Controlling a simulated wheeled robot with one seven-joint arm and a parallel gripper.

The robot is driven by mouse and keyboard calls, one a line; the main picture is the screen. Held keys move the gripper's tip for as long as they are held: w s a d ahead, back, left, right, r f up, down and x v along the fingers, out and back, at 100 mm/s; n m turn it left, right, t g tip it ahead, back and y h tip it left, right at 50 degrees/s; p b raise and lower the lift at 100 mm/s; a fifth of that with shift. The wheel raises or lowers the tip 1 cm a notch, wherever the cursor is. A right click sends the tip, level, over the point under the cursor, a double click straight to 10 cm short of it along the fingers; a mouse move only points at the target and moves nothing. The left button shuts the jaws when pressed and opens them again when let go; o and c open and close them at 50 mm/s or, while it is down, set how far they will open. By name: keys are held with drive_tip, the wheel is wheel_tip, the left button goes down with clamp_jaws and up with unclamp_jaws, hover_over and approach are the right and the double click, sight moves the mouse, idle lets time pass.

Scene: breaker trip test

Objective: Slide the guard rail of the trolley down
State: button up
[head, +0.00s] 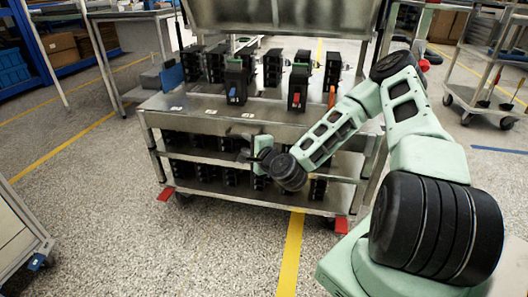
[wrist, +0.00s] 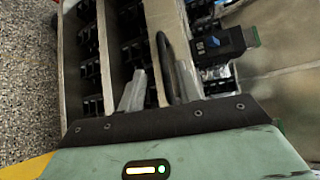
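The grey metal trolley (head: 205,122) stands ahead with breakers on its top and lower shelves. A broad metal panel (head: 285,14) spans its upper part, cut off by the top of the head view. I cannot tell for sure which part is the guard rail. My gripper (head: 250,150) is at the trolley's front, near the top shelf's edge. In the wrist view my gripper (wrist: 158,90) has its two fingers apart. A dark curved bar (wrist: 164,48), like a handle, runs between them at the front edge; I see no finger closed on it. Its lower end is hidden.
A black breaker with a blue lever (head: 235,86) and one with a red lever (head: 297,90) stand on the top shelf. Red feet (head: 166,193) stick out at the trolley's base. A cart (head: 490,65) is at the right.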

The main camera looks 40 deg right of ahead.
drive_tip(key=s+a+r+p, duration=0.1)
drive_tip(key=s+p, duration=0.5)
drive_tip(key=s, duration=0.4)
drive_tip(key=shift+s+r, duration=0.2)
drive_tip(key=shift+r, duration=0.05)
drive_tip(key=shift+a, duration=0.1)
drive_tip(key=shift+a, duration=0.1)
idle(0.5)
